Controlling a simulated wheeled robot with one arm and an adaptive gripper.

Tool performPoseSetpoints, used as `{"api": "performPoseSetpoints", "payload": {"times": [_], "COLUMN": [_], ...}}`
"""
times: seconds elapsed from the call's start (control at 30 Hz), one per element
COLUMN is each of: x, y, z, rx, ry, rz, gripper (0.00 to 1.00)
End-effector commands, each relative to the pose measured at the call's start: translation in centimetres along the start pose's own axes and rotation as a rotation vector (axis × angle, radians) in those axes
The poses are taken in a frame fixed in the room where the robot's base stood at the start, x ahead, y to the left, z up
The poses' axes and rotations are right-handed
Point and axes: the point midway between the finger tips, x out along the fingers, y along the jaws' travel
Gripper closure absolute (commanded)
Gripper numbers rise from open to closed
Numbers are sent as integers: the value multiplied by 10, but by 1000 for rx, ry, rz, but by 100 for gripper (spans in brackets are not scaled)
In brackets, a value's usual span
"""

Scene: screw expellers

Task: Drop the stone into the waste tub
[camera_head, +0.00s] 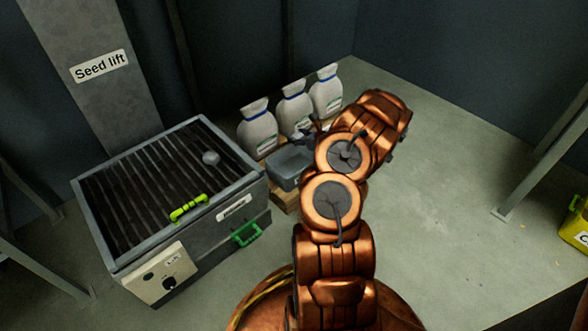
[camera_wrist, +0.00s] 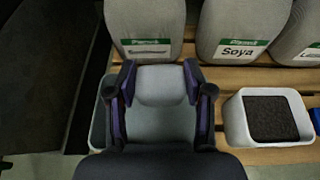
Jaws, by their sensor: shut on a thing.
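My gripper (camera_wrist: 160,88) is shut on a pale grey, rounded stone (camera_wrist: 160,85), held between its two dark fingers with purple pads. Below it in the wrist view is a grey tub (camera_wrist: 98,130), its floor showing under the stone. The stone appears to be over the tub, apart from its floor. In the head view the tub (camera_head: 286,176) stands in front of the white sacks, to the right of the machine. My arm hides part of it, and the held stone cannot be made out there.
A machine with a barred top (camera_head: 150,190) stands at left, with a small round grey thing (camera_head: 211,158) on its bars. White sacks (camera_head: 258,130) stand behind the tub on wooden slats. A white box with dark contents (camera_wrist: 233,125) stands right of the tub.

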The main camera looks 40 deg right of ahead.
Motion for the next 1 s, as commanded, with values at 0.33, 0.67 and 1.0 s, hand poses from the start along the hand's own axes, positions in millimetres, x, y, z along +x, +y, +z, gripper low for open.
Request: {"api": "performPoseSetpoints", "payload": {"times": [0.33, 0.67, 1.0], "x": [11, 11, 11], "y": [0, 0, 0], "z": [-26, -27, -27], "rx": [1, 1, 1], "ry": [1, 0, 0], "rz": [0, 0, 0], "gripper": [88, 88, 19]}}
